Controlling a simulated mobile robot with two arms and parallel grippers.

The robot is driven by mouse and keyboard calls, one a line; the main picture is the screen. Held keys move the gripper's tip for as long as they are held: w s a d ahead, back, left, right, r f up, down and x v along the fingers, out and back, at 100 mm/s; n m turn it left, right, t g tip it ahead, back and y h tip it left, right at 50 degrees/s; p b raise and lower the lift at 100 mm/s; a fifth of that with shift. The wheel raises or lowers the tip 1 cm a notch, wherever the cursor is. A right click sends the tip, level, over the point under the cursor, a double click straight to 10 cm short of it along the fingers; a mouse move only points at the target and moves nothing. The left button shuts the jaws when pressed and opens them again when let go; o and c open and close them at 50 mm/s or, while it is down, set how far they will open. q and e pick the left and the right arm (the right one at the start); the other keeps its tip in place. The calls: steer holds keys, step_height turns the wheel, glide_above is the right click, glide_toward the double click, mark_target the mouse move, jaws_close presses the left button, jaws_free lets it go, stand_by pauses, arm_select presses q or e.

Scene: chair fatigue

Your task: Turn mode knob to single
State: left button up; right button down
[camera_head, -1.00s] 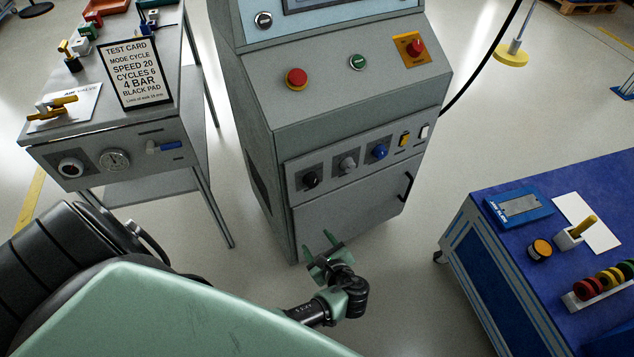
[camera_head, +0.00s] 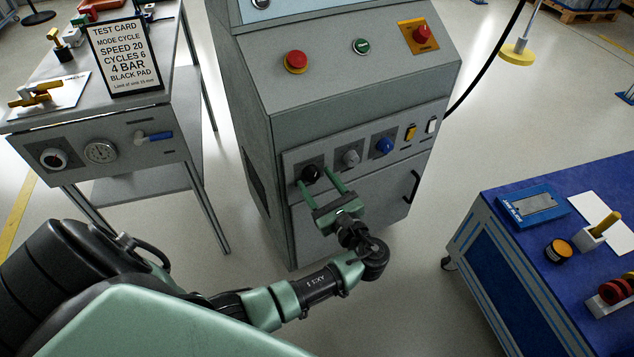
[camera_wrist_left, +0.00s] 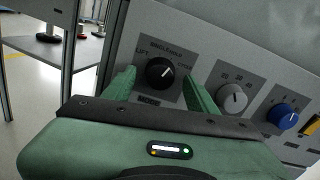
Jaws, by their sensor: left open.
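The black mode knob (camera_head: 311,173) sits at the left end of the lower panel on the grey machine (camera_head: 350,110). In the left wrist view the mode knob (camera_wrist_left: 160,72) has a pale pointer line aimed up and to the right, with small lettering around it and "MODE" below. My left gripper (camera_head: 318,187) is open, its green fingers pointing at the panel. In the left wrist view my left gripper (camera_wrist_left: 160,88) has one finger on each side of the knob; I cannot tell whether they touch it. My right gripper is not in view.
A grey knob (camera_head: 351,157) and a blue knob (camera_head: 384,146) sit to the right of the mode knob. Above are a red button (camera_head: 295,61) and a green button (camera_head: 360,46). A test card (camera_head: 124,57) stands on the left table. A blue bench (camera_head: 510,235) is at right.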

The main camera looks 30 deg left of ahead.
arm_select(q)
steer(key=shift+w+a, duration=0.1)
steer(key=shift+a, duration=0.1)
jaws_close()
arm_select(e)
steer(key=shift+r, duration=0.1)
arm_select(q)
steer(key=shift+n, duration=1.4)
steer(key=shift+f+n, duration=0.1)
steer(key=shift+n, duration=0.7)
steer(key=shift+n+b, duration=0.45)
steer(key=shift+n, duration=0.35)
steer(key=shift+n+b, duration=0.3)
steer(key=shift+n, duration=0.7)
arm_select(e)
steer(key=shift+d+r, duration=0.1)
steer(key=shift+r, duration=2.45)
